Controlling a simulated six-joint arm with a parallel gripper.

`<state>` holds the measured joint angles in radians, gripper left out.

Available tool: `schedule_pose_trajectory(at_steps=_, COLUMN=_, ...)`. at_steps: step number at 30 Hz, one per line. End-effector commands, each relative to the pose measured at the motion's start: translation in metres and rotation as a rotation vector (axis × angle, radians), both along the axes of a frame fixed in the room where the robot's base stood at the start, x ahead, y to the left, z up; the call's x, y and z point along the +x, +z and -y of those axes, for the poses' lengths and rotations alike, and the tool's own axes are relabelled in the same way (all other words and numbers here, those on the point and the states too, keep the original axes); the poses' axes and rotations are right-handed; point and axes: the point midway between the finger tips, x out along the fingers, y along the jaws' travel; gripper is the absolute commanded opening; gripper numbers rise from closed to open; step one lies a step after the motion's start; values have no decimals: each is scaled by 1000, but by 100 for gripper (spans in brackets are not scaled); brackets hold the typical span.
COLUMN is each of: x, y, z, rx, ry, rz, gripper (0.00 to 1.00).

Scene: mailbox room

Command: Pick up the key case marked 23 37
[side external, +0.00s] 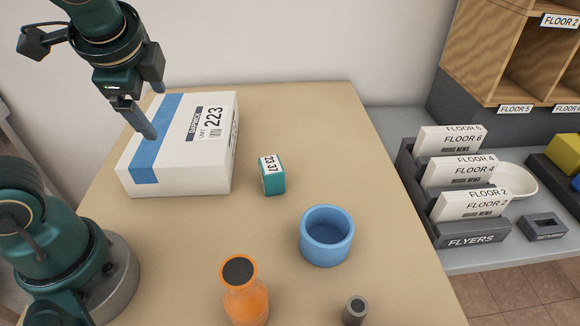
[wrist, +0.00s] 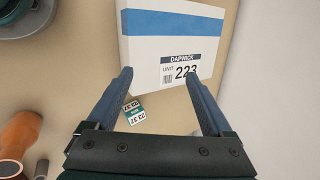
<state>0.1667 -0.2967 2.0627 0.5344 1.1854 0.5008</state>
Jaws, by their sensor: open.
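The key case (side external: 272,176) is a small teal block with a white label reading 23 37. It stands on the tan table to the right of the white parcel in the side external view. It also shows in the wrist view (wrist: 134,112), close to the left finger and lower than the fingertips in the picture. My gripper (side external: 147,115) is open and empty, above the white parcel in the side external view. In the wrist view its two blue fingers (wrist: 159,73) are spread wide, with the parcel between and beyond their tips.
The white parcel (side external: 185,160) has a blue stripe and the number 223. A blue cup (side external: 327,240), an orange bottle (side external: 245,298) and a small grey cylinder (side external: 355,311) stand nearer the front. A flyers rack (side external: 470,238) stands right of the table (side external: 310,120). Table around the case is clear.

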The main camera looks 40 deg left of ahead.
Motion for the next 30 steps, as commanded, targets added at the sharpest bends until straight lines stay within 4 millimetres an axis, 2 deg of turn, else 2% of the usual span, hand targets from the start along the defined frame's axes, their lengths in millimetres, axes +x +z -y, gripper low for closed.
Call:
schedule_pose_trajectory(at_steps=4, x=34, y=0, z=-5, rx=221, ry=-189, rz=-149, gripper=85)
schedule_pose_trajectory(at_steps=8, x=64, y=-3, z=-2, rx=404, ry=-336, rz=-260, gripper=85)
schedule_pose_trajectory(at_steps=14, x=109, y=-18, z=22, rx=671, ry=-541, rz=-404, gripper=85)
schedule_pose_trajectory(at_steps=18, x=132, y=-38, z=49, rx=840, ry=-669, rz=-476, gripper=85)
schedule_pose_trajectory(at_steps=24, x=143, y=-76, z=85, rx=976, ry=-799, rz=-532, gripper=85)
schedule_pose_trajectory(at_steps=30, x=136, y=-101, z=99, rx=1015, ry=-864, rz=-574, gripper=85)
